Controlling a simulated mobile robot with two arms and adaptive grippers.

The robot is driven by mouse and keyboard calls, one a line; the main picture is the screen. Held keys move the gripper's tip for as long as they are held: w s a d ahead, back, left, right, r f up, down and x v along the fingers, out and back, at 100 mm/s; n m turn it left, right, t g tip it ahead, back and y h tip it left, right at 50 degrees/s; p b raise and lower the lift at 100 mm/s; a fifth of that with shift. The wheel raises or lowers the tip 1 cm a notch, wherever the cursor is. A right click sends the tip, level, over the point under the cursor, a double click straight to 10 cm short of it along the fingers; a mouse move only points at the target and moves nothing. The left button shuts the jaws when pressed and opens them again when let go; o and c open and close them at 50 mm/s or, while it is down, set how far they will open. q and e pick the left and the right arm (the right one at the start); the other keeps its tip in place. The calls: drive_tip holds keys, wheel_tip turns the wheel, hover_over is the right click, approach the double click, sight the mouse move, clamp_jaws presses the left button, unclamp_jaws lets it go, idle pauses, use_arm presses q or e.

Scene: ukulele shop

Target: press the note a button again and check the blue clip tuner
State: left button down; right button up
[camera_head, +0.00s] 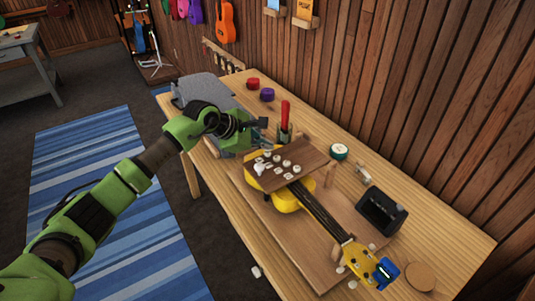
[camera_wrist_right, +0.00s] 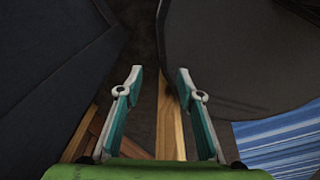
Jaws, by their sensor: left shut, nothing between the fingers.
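A brown board (camera_head: 308,155) with several pale buttons (camera_head: 287,163) lies across the body of a yellow ukulele (camera_head: 289,199). The labels are too small to read, so I cannot tell which button is note A. The blue clip tuner (camera_head: 386,272) sits on the ukulele's headstock at the lower right; its reading cannot be made out. My left gripper (camera_head: 262,128) is shut and empty, up and left of the board, apart from the buttons. My right gripper (camera_wrist_right: 159,78) is open in the right wrist view, with nothing between its fingers; it does not show in the head view.
The ukulele rests on a brown work board (camera_head: 318,262) on the wooden table (camera_head: 440,235). A black device (camera_head: 381,211), a green-rimmed round tin (camera_head: 339,152), a red-handled tool (camera_head: 285,115) in a holder and a round coaster (camera_head: 420,276) stand around it. The wooden wall borders the table's far side.

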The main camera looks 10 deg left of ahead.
sight(266, 154)
use_arm(q)
drive_tip(key=shift+f+b, duration=0.7)
drive_tip(key=shift+f, duration=0.05)
idle(0.8)
drive_tip(key=shift+r+p, duration=0.4)
drive_tip(key=shift+r, duration=0.55)
drive_tip(key=shift+r, duration=0.1)
drive_tip(key=shift+r+p, duration=1.15)
drive_tip(key=shift+r, duration=1.3)
drive_tip(key=shift+d, duration=0.1)
